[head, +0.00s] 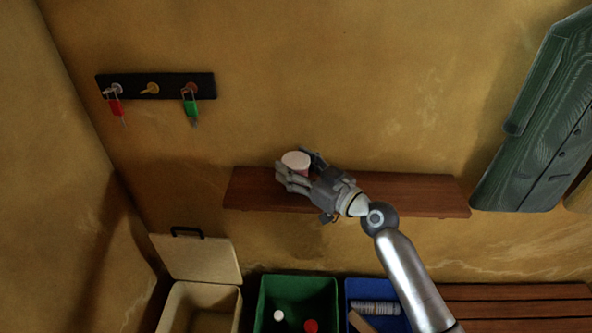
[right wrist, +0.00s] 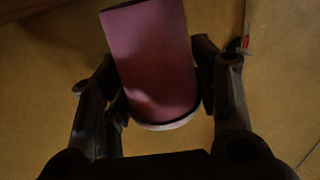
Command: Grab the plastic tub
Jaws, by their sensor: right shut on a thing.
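The plastic tub (head: 296,160) has a whitish round top and shows above the left part of the wooden shelf in the head view. My right gripper (head: 300,176) is shut around it, with fingers on both sides. In the right wrist view the tub (right wrist: 155,65) looks pinkish-purple with a pale rim at its near end, and it sits between the two fingers of my right gripper (right wrist: 160,85). I cannot tell whether the tub touches the shelf. My left gripper is not in view.
The wooden shelf (head: 415,192) is bare to the right. A hook rack (head: 170,84) with red and green tagged keys hangs at upper left. Below stand an open beige bin (head: 197,258), a green bin (head: 298,284) and a blue bin (head: 352,288). A green case (head: 545,110) is at right.

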